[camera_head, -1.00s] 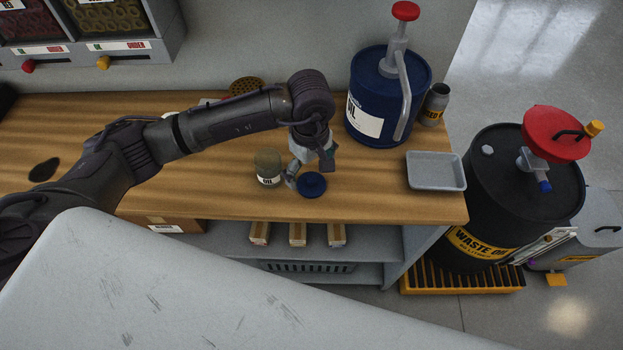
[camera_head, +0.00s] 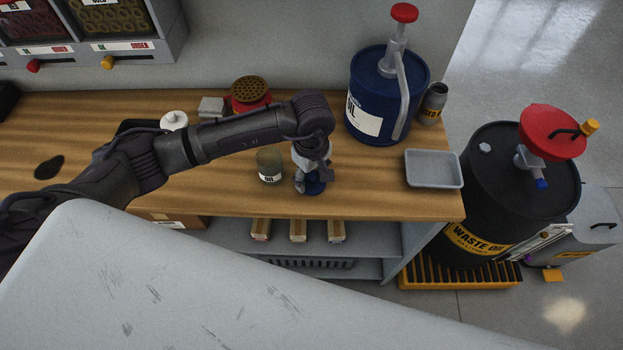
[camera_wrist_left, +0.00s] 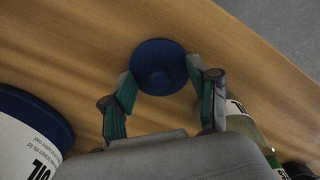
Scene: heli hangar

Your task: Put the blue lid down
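The blue lid (camera_head: 315,187) is a small round disc low at the front of the wooden workbench (camera_head: 380,205). Whether the lid's underside touches the wood is hidden. An open-looking glass jar labelled OIL (camera_head: 269,166) stands just left of the gripper. My right gripper is not in view.
A big blue oil can with a pump (camera_head: 372,112) stands behind to the right. A grey tray (camera_head: 434,169) lies at the bench's right end. A red can with a perforated top (camera_head: 250,95) stands behind my arm. Bare wood lies between gripper and tray.

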